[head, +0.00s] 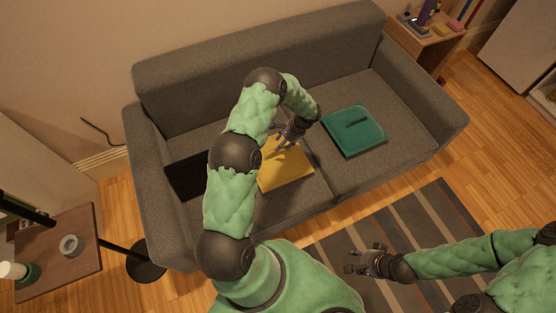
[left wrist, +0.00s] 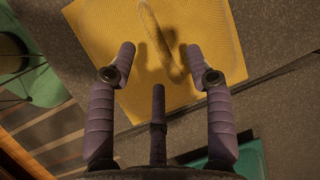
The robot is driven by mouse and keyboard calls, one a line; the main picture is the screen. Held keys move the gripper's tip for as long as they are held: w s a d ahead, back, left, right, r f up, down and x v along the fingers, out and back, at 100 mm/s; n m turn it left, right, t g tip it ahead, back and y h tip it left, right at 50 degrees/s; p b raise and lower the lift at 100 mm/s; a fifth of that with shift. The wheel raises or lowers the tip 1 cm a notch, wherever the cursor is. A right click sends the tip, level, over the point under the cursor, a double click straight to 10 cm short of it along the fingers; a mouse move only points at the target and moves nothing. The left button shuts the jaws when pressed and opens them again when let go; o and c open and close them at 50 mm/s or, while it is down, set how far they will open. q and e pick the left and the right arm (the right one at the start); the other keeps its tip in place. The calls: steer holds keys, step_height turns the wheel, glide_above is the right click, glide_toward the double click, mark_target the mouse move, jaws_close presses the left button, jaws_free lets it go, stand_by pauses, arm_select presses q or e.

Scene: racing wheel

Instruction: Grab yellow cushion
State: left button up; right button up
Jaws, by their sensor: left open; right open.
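The yellow cushion (head: 287,174) lies flat on the grey sofa's seat, left of the seat's middle, partly hidden by my left arm in the head view. In the left wrist view the yellow cushion (left wrist: 95,25) fills the upper middle, with a raised yellow strap (left wrist: 157,38) across it. My left gripper (head: 283,142) is over the cushion's back part. Its fingers are apart and empty in the left wrist view (left wrist: 160,52), either side of the strap in the picture; I cannot tell whether they touch the cushion. My right gripper (head: 358,262) is open and empty above the striped rug.
A teal cushion (head: 345,142) with a dark strap lies on the sofa's right seat. A black flat thing (head: 186,178) lies at the left seat end. The sofa (head: 235,60) has a high back. A wooden side table (head: 80,238) stands at left; the striped rug (head: 435,215) lies in front.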

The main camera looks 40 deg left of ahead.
mark_target(277, 156)
arm_select(q)
steer(key=shift+d+b+x, duration=0.1)
steer(key=shift+b+x, duration=0.45)
steer(key=shift+x, duration=0.9)
steer(key=shift+d+b+x, duration=0.15)
steer(key=shift+b+x, duration=0.35)
steer(key=shift+x, duration=0.95)
jaws_close()
